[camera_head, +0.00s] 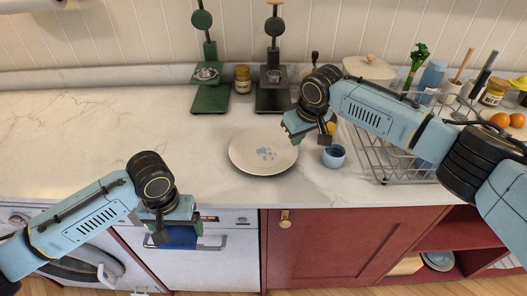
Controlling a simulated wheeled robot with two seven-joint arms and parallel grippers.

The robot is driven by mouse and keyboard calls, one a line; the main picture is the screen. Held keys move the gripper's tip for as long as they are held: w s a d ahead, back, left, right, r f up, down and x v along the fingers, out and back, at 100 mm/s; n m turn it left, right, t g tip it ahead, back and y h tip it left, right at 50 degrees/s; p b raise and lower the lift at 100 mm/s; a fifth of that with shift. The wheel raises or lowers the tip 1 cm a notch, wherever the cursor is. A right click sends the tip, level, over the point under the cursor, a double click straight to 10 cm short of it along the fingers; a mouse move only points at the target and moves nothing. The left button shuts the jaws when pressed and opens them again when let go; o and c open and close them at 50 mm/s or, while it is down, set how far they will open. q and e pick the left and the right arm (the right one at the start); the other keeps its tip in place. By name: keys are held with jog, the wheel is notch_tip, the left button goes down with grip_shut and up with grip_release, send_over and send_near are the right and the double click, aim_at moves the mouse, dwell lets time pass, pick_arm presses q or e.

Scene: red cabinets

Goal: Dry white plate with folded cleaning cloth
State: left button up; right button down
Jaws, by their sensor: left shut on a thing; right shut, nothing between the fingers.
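The white plate (245,146) lies flat on the marble counter, with pale blue wet-looking spots near its middle. My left gripper (178,222) is in front of the counter edge, left of and nearer than the plate. It is shut on a blue cloth (178,238), which hangs in front of the white appliance door; whether the cloth still touches the door handle cannot be told. My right gripper (306,133) is shut and empty, just right of the plate and over the counter. Its fingertips are partly hidden by its own body.
A blue cup (334,156) stands right of the plate, near a wire dish rack (382,165). A green scale-like stand (210,98), a black one (272,98) and a jar (243,79) stand behind. The counter's left side is clear.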

jog(key=shift+f, duration=0.5)
dwell(0.3)
pick_arm(q)
notch_tip(320, 180, up, 6)
jog(key=p, duration=0.6)
jog(key=shift+r, duration=0.25)
pick_arm(e)
notch_tip(320, 180, up, 6)
jog(key=shift+r, duration=0.1)
pick_arm(q)
jog(key=shift+f, duration=0.1)
